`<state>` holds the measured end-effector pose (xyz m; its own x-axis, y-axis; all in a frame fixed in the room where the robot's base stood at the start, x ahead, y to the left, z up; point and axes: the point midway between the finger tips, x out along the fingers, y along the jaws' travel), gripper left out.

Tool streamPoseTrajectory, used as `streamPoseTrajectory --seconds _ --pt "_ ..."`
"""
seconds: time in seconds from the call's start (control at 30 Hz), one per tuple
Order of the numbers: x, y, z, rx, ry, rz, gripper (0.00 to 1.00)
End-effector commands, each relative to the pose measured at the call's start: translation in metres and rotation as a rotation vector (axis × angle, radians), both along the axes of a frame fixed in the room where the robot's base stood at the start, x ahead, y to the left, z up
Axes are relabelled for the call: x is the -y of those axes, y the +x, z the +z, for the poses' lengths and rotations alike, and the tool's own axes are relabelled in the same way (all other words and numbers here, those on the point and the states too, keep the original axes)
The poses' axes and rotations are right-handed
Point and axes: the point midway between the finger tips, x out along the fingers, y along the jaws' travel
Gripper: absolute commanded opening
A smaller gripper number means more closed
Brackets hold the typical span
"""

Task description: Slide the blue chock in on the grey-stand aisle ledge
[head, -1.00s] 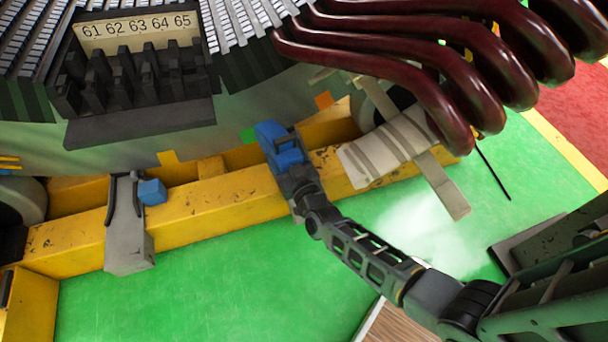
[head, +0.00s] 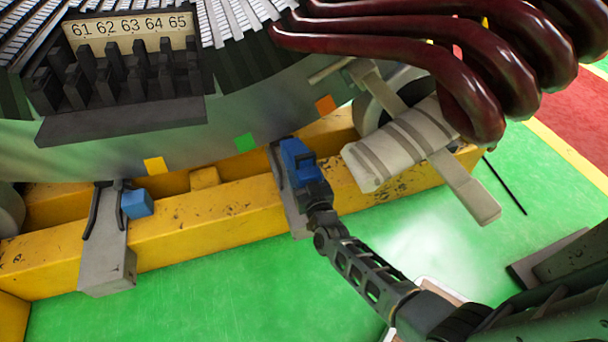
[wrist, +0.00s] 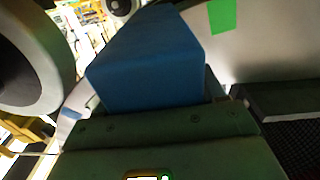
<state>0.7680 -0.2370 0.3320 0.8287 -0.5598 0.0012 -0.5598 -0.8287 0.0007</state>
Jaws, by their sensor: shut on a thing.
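The blue chock (head: 295,157) is held in my gripper (head: 312,187) in the head view, over a grey stand ledge (head: 294,218) that crosses the yellow beam. In the wrist view the chock (wrist: 150,62) stands out beyond the dark jaws (wrist: 150,115), close to the grey curved stator side (wrist: 265,50). My gripper is shut on it. The chock and gripper hide much of the ledge, so I cannot tell whether the chock touches it. A dark upright (head: 275,162) shows just left of the chock.
Another grey stand (head: 107,265) with dark uprights is at the left, a second blue block (head: 137,203) beside it. The yellow beam (head: 215,222) runs below the stator. A wrapped pale bar (head: 400,145) and dark red curved bars (head: 470,80) are close on the right. Green floor is clear in front.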

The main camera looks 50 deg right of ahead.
Motion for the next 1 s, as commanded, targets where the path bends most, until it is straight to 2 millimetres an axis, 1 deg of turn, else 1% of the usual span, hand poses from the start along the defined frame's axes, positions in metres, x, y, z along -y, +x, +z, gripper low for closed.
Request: streamPoseTrajectory --seconds 0.03,0.2,0.37,0.5,0.7,1.0 --pt "0.0 0.001 -0.009 0.003 -0.002 0.0 0.32" --pt "0.0 0.001 -0.027 0.003 -0.002 0.0 0.32" --pt "0.0 0.001 -0.042 0.004 -0.001 -0.001 0.32" --pt "0.0 0.001 -0.05 0.001 -0.002 0.0 0.32" --pt "0.0 0.001 -0.055 0.003 -0.002 -0.001 0.32" --pt "0.0 0.001 -0.055 0.003 -0.002 0.0 0.32"
